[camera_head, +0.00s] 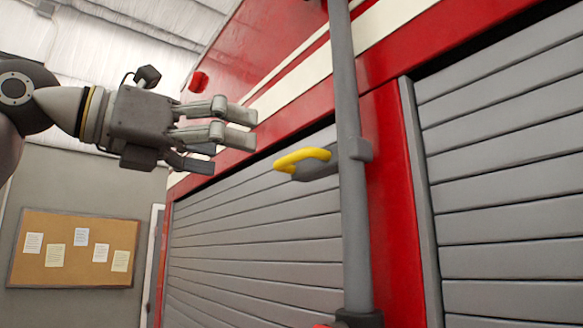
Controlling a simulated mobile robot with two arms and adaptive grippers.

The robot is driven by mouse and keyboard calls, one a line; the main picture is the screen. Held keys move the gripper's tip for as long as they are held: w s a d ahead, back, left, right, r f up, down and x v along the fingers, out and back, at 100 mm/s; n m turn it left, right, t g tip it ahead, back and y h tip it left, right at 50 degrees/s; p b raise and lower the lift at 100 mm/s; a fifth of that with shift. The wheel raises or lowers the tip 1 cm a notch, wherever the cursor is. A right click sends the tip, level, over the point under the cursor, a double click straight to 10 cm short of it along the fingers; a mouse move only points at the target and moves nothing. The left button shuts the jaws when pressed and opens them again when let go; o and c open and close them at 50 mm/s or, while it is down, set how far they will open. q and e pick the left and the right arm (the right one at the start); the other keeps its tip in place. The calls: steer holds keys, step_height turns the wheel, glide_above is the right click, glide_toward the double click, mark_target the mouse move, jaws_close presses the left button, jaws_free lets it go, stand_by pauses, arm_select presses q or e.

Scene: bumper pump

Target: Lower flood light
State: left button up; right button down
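A grey vertical pole (352,220) stands in front of the red truck body and runs out of the top of the view. A yellow handle (303,158) on a short grey bracket (319,171) sticks out to the left from the pole. My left gripper (226,138) comes in from the left, above and left of the yellow handle and apart from it. Its fingers point right, are spread apart and hold nothing. My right gripper does not show. The flood light's lamp head does not show in this view.
Red truck side (392,190) with grey roller shutters (505,180) fills the right and middle. A small red light (198,82) sits high on the truck. A cork board (72,248) with several notes hangs on the wall at left.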

mark_target(286, 159)
arm_select(q)
steer(key=p+x, duration=0.1)
steer(key=x, duration=0.1)
steer(key=p+x, duration=0.1)
steer(key=x, duration=0.2)
steer(key=shift+s+d+r, duration=0.25)
steer(key=p+x, duration=0.1)
steer(key=x, duration=0.3)
steer(key=shift+w+f+p, duration=0.1)
steer(key=shift+w+p, duration=0.1)
steer(key=shift+p, duration=0.15)
steer(key=shift+w+d, duration=0.2)
steer(key=shift+d, duration=0.15)
steer(key=shift+f, duration=0.1)
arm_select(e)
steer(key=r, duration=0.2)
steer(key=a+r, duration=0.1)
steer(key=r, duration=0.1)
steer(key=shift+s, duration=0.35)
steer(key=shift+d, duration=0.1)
